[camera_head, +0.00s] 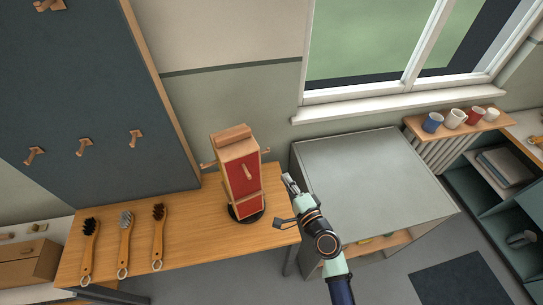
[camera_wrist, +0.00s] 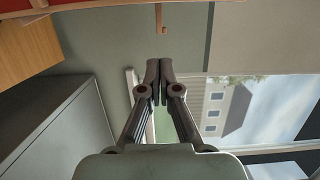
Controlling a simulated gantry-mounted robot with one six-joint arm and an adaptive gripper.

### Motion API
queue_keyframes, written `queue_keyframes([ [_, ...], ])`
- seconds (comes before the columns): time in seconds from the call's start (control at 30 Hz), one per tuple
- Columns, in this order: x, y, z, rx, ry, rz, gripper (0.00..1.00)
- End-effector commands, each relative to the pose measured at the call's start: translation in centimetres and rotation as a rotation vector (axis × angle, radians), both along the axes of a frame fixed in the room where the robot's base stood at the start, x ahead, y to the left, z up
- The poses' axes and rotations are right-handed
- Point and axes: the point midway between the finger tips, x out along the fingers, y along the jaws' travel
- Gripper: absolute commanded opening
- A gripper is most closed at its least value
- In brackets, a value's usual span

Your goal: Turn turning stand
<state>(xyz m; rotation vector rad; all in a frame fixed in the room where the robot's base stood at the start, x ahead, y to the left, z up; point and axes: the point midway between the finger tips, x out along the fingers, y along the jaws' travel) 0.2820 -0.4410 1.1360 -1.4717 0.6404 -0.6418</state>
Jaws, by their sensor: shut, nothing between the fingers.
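The turning stand (camera_head: 238,172) is an upright wooden block with a red front panel on a round black base. It stands near the right end of the wooden table. A red surface (camera_wrist: 100,12) with a wooden edge crosses the top of the wrist view, probably the stand's panel.
Three brushes (camera_head: 125,240) lie on the left of the wooden table (camera_head: 200,235). A dark pegboard (camera_head: 95,85) stands behind. A grey cabinet (camera_head: 365,175) is to the right, below the window. Several mugs (camera_head: 455,118) stand on a shelf at the far right.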

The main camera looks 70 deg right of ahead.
Motion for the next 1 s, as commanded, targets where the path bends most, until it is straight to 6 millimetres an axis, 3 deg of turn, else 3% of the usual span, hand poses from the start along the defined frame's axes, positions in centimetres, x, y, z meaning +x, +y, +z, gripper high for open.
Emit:
queue_keyframes([
  [0.3,4.9,-5.1,0.1,-0.001,0.0,0.003,0.0],
  [0.5,6.8,-7.1,0.0,-0.002,0.001,0.002,0.0],
  [1.0,7.3,-7.7,0.0,-0.001,0.001,0.004,0.0],
])
